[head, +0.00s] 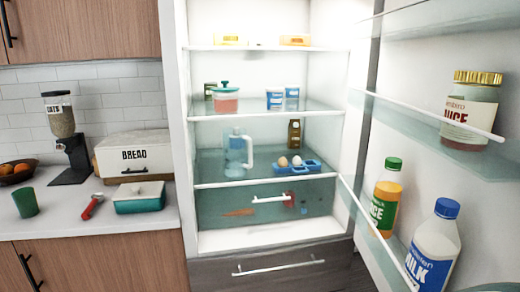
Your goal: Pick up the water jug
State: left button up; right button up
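The water jug (236,153) stands upright in the open fridge, on the lower glass shelf, toward the left. It is a clear bluish jug with a white handle on its right side. Its contents are hard to make out. Neither of my grippers shows in the head view.
On the same shelf (215,179), an egg tray (292,166) and a dark bottle (294,134) stand right of the jug. A shelf with containers is above. The open fridge door (440,160) holds bottles at right. A counter (70,222) is at left.

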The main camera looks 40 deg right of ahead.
aim_at(234, 145)
jog(key=i+z, duration=0.25)
jog(key=z, duration=0.25)
jog(key=i+z, duration=0.25)
jog(key=z, duration=0.25)
jog(key=i+j+z, duration=0.2)
jog(key=z, duration=0.3)
